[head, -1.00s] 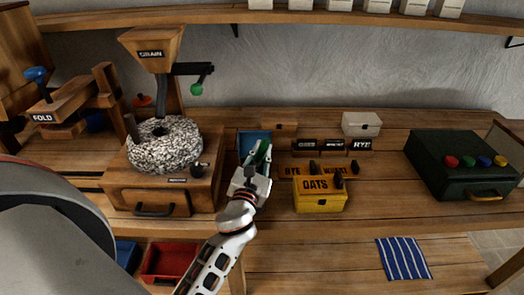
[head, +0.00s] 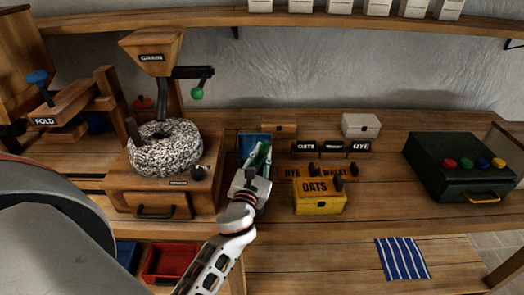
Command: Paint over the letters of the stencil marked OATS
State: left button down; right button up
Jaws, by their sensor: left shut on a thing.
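The stencil marked OATS (head: 316,186) lies on the top of a yellow box (head: 320,205) in the middle of the bench, its dark letters facing me. A dark knob stands at its right end. My left gripper (head: 258,163) is left of the yellow box, apart from it, at the front of a blue tray (head: 249,138). It is shut on a small greenish tool, mostly hidden by the fingers. Whether the tool touches the tray I cannot tell. My right gripper is not in view.
Stencils marked RYE (head: 292,173) and WHEAT (head: 334,170) lie behind the yellow box, before a labelled rack (head: 333,150). A grain mill (head: 166,190) stands left and a dark green box (head: 462,165) right. Bench between the yellow and green boxes is clear.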

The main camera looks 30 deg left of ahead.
pick_arm(q)
notch_tip(320, 180, up, 2)
jog(key=shift+p, duration=0.55)
jog(key=shift+r+p, duration=0.9)
jog(key=shift+r, duration=1.35)
